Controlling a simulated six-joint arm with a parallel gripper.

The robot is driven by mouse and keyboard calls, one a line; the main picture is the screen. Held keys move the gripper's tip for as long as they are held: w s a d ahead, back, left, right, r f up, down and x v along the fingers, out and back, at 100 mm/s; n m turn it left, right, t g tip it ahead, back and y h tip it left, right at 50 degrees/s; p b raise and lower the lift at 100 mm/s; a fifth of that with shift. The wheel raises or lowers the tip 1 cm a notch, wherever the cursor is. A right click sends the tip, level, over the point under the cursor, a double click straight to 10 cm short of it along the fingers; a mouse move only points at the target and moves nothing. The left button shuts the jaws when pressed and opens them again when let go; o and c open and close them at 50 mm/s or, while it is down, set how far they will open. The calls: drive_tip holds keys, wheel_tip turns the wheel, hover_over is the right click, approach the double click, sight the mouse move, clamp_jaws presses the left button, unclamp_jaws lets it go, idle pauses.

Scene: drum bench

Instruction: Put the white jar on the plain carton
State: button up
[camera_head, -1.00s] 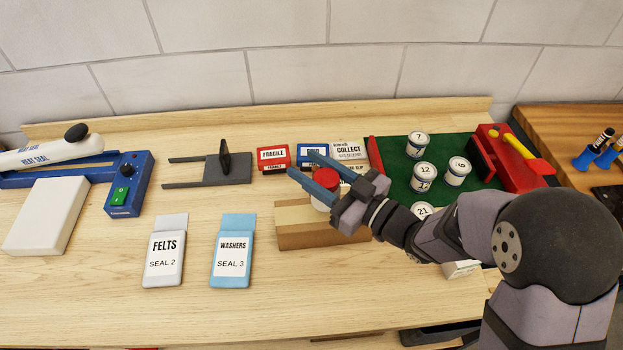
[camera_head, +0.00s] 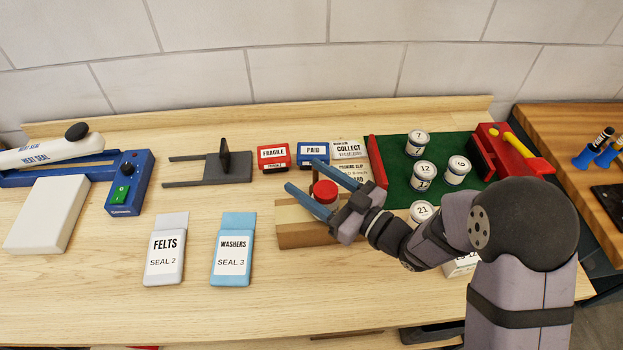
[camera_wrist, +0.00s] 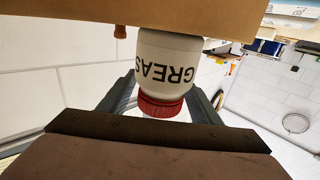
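The white jar (camera_head: 322,208) has a red lid and stands upright on the plain carton (camera_head: 310,238), a brown box with a paler top strip. In the wrist view the jar (camera_wrist: 170,58) appears upside down, with the letters "GREAS" showing and its base against the brown carton surface (camera_wrist: 190,14). My gripper (camera_head: 318,186) is open, one blue finger on each side of the jar. The wrist view shows my gripper (camera_wrist: 160,98) with gaps between its fingers and the red lid. My finger and wrist hide part of the jar and carton.
Numbered cans (camera_head: 425,175) stand on a green mat (camera_head: 395,165) behind my arm. Red and blue stamp boxes (camera_head: 313,152) and paper slips (camera_head: 350,149) lie behind the carton. Two packets (camera_head: 232,250) lie to its left. The front bench is mostly clear.

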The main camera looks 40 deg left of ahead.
sight(336, 196)
drive_tip(key=shift+r, duration=0.15)
drive_tip(key=d+b, duration=0.3)
drive_tip(key=d, duration=0.9)
drive_tip(key=shift+b, duration=0.3)
